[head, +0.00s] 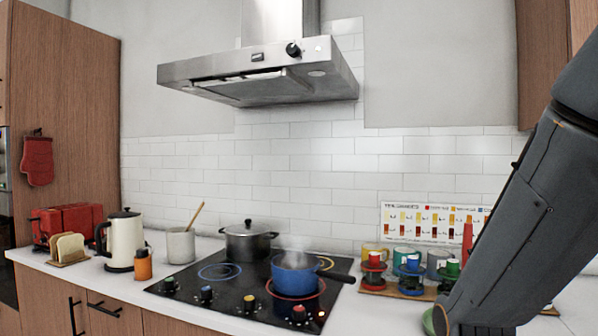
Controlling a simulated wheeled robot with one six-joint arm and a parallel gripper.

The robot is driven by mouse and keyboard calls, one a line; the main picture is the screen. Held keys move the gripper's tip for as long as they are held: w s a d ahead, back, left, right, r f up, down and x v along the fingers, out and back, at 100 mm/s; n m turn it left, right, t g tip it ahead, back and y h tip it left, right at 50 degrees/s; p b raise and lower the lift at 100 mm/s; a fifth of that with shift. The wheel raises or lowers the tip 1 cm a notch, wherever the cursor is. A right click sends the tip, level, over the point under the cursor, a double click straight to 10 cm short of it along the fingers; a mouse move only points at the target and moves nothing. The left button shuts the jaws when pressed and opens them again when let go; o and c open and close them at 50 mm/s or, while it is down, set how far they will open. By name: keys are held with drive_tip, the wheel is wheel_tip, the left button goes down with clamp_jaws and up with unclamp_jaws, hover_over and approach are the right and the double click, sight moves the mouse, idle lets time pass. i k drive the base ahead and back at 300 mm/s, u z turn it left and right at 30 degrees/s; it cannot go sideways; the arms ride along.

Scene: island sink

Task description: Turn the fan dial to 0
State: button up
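The fan dial (293,49) is a black round knob on the front face of the steel range hood (230,72), right of its middle. A pale mark shows on the dial, but it is too small to read its setting or any numbers. My arm comes down at the right side of the head view, well apart from the hood. My gripper is not in view; the arm runs off the bottom edge.
Below the hood, a black hob (225,292) carries a dark lidded pot (248,243) and a steaming blue pan (296,276). Its front holds several coloured knobs. A kettle (124,240) and red toaster (68,222) stand left. Coloured cups stand right. Air before the hood is clear.

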sight(293, 50)
drive_tip(key=u, duration=0.6)
drive_tip(key=k, duration=0.5)
drive_tip(key=u, duration=1.55)
drive_tip(key=i, duration=1.1)
drive_tip(key=z, duration=2.1)
